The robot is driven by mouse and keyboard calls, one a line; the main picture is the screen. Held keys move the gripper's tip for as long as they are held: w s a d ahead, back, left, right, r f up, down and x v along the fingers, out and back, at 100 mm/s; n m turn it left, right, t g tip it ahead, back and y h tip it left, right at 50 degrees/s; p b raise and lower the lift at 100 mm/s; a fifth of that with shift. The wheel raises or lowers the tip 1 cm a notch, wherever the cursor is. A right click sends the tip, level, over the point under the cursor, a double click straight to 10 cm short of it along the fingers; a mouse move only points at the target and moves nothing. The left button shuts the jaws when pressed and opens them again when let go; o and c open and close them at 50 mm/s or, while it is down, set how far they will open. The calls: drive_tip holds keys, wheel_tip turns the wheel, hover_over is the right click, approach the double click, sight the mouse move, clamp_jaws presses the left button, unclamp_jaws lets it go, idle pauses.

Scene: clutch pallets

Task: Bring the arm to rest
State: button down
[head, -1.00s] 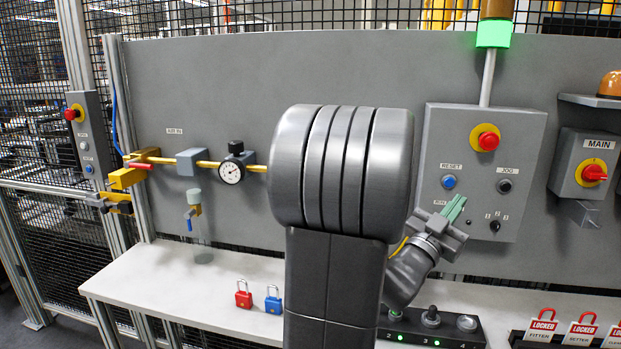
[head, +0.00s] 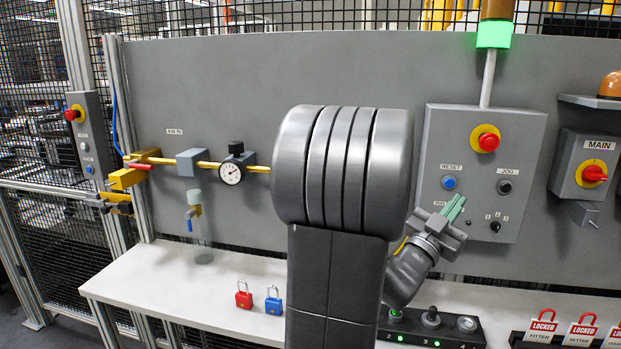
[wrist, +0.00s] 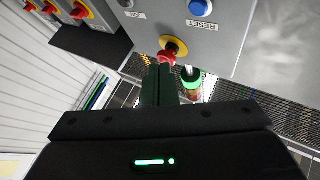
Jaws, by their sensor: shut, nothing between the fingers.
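My gripper (head: 453,208) has green fingers that are shut with nothing between them. In the head view it is in front of the lower left part of the grey control box (head: 470,206), tilted up and to the right. In the wrist view the shut fingers (wrist: 160,85) point toward the red emergency stop button (wrist: 167,56); I cannot tell the distance. My large grey arm links cover the middle of the head view and hide part of the panel and bench behind.
A white bench (head: 205,293) holds a red padlock (head: 243,295) and a blue padlock (head: 273,300). A black strip with lit buttons (head: 431,330) lies below my gripper. Red LOCKED tags (head: 543,322) stand at the right. A gauge (head: 231,172) is on the yellow pipe at the left.

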drive_tip(key=w, duration=0.1)
drive_tip(key=w+b, duration=0.2)
drive_tip(key=shift+w+d+f, duration=0.15)
drive_tip(key=shift+d+f, duration=0.1)
drive_tip(key=shift+d, duration=0.15)
drive_tip(key=shift+w+b, duration=0.1)
drive_tip(key=shift+b, duration=0.85)
drive_tip(key=r+p, duration=0.1)
drive_tip(key=p, duration=0.4)
